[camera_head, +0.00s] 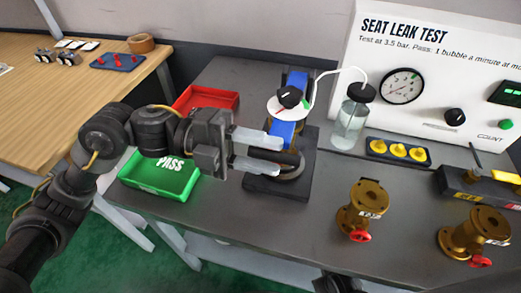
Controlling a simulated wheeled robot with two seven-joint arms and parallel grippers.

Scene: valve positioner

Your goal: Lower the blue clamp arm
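The blue clamp arm (283,134) is on the dark test fixture (258,188) in the middle of the bench. Its blue parts show above and below a white disc with a black knob (289,97), which covers its middle. I cannot tell its exact tilt. A brass valve sits under the clamp, partly hidden by my fingers. My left gripper (279,155) comes in from the left with its two pale fingers apart. Its fingertips are in front of the lower blue part and over the fixture; contact cannot be told. My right gripper is not seen.
A green PASS tray (160,190) and a red tray (205,98) stand left of the fixture. A bubble jar (350,122) with a white tube, yellow plugs (398,151) and two brass valves (362,209) stand to the right. The seat leak test panel (440,65) is behind.

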